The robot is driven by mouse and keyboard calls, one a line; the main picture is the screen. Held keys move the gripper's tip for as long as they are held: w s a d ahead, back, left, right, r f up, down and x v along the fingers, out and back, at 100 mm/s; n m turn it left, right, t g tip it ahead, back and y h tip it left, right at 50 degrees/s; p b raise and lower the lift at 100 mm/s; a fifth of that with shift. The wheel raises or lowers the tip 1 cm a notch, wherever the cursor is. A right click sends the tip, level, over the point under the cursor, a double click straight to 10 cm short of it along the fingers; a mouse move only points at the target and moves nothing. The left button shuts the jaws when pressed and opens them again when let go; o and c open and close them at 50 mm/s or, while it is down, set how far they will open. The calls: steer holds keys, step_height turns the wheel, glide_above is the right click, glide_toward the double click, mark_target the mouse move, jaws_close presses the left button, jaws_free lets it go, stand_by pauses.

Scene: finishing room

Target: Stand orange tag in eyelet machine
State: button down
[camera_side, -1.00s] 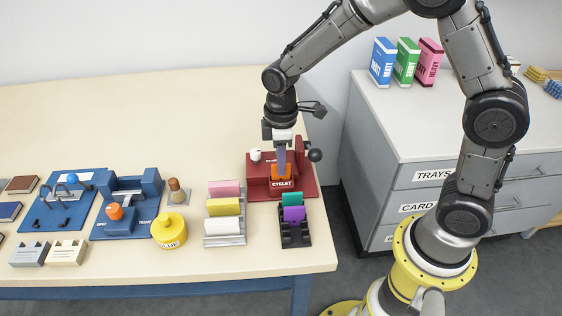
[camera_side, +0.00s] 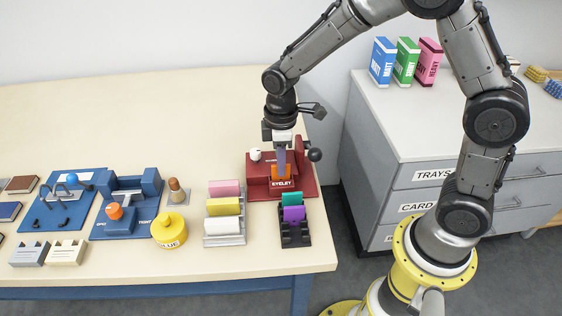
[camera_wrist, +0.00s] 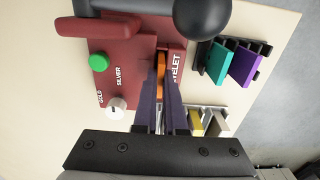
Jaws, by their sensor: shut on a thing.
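The orange tag (camera_side: 281,172) stands upright at the front of the red eyelet machine (camera_side: 304,189), behind its label. It also shows in the wrist view (camera_wrist: 160,68) as a narrow orange strip between my fingertips, in or just over the machine's slot; how deep it sits is hidden. My gripper (camera_side: 282,160) points straight down and is shut on the orange tag. In the wrist view the machine (camera_wrist: 92,75) shows a green button, a white knob with "GOLD" and "SILVER" marks, and a lever with a dark ball end.
A black rack (camera_side: 296,240) with teal and purple tags stands just in front of the machine. A grey rack (camera_side: 226,240) with pink, yellow and white tags stands to its left. A yellow glue pot (camera_side: 169,231) and blue machines are further left. The back of the table is clear.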

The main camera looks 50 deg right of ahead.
steer(key=shift+f, duration=0.45)
steer(key=c, duration=1.3)
jaws_free()
steer(key=shift+o, duration=0.2)
steer(key=shift+r, duration=0.1)
step_height(320, 180, up, 11)
